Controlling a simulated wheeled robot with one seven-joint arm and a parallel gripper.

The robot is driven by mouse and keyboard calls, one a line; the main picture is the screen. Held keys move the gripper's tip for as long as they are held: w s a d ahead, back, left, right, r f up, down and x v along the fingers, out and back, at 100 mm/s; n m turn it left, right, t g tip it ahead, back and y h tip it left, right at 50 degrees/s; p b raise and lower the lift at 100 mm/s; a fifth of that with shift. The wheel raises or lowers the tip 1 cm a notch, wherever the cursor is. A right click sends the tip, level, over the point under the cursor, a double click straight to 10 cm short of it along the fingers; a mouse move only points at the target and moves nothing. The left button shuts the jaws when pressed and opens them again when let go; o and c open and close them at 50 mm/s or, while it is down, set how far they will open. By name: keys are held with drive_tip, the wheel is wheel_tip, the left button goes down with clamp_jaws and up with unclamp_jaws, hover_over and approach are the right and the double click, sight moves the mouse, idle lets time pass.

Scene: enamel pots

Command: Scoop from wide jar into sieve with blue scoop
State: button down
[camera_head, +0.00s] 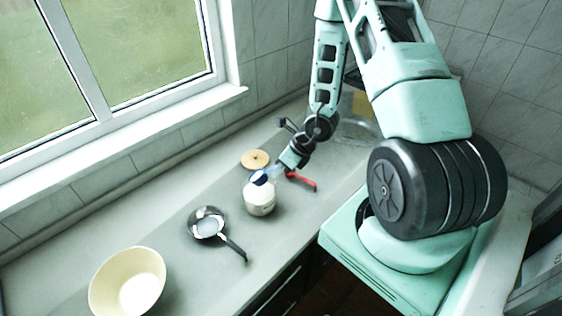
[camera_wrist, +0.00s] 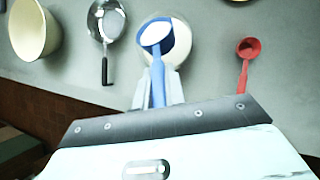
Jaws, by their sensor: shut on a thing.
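My gripper (camera_wrist: 158,92) is shut on the handle of the blue scoop (camera_wrist: 158,72). In the head view the blue scoop (camera_head: 261,178) shows at the mouth of the wide white jar (camera_head: 260,202). In the wrist view the scoop's bowl overlaps the opening of the jar (camera_wrist: 184,27); its inside looks pale, and I cannot tell whether it holds anything or how deep it sits. The sieve (camera_head: 207,222), with a black handle, lies on the counter left of the jar. The sieve also shows in the wrist view (camera_wrist: 106,20).
A red scoop (camera_head: 302,181) lies right of the jar. A round wooden lid (camera_head: 255,159) lies behind the jar. A cream bowl (camera_head: 128,283) stands at the front left, beyond the sieve. The counter between these things is clear. A window sill runs along the back left.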

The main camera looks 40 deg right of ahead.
sight(274, 191)
drive_tip(key=shift+f+b, duration=2.45)
drive_tip(key=shift+f, duration=1.55)
drive_tip(key=shift+w+a+f+t+b, duration=0.15)
drive_tip(key=shift+f+t+b, duration=0.25)
drive_tip(key=shift+b, duration=0.8)
drive_tip(key=shift+a+f+y+b, duration=0.2)
drive_tip(key=shift+y+b, duration=0.2)
drive_tip(key=shift+b, duration=0.2)
drive_tip(key=shift+r, duration=0.2)
